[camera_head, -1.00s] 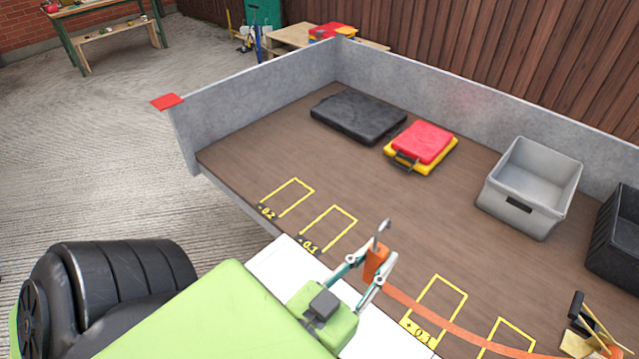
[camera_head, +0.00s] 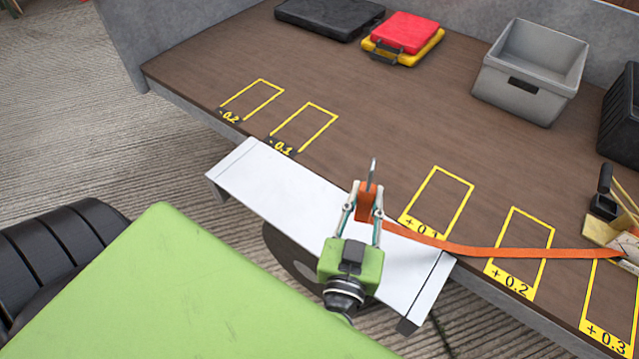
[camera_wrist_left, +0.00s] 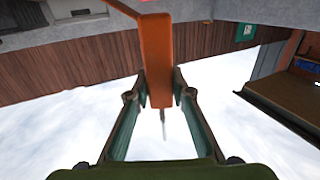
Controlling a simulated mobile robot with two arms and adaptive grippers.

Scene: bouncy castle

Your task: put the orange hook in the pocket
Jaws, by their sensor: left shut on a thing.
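My left gripper (camera_head: 366,205) is shut on the orange hook (camera_head: 367,190), its metal tip pointing up. It holds the hook over the white board at the platform's front edge; the height above it is hard to judge. In the left wrist view, the orange hook (camera_wrist_left: 157,60) sits between the two fingers of the gripper (camera_wrist_left: 158,95). An orange strap (camera_head: 470,247) runs from the hook to the right across the brown deck. I cannot make out a pocket in these views. My right gripper is not in view.
The white board (camera_head: 290,195) lies along the front edge. Yellow outlined marks line the deck (camera_head: 340,75). A grey bin (camera_head: 530,70), a red and yellow case (camera_head: 405,35) and a black case (camera_head: 330,15) stand behind. A ratchet-like tan part (camera_head: 612,232) lies at far right.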

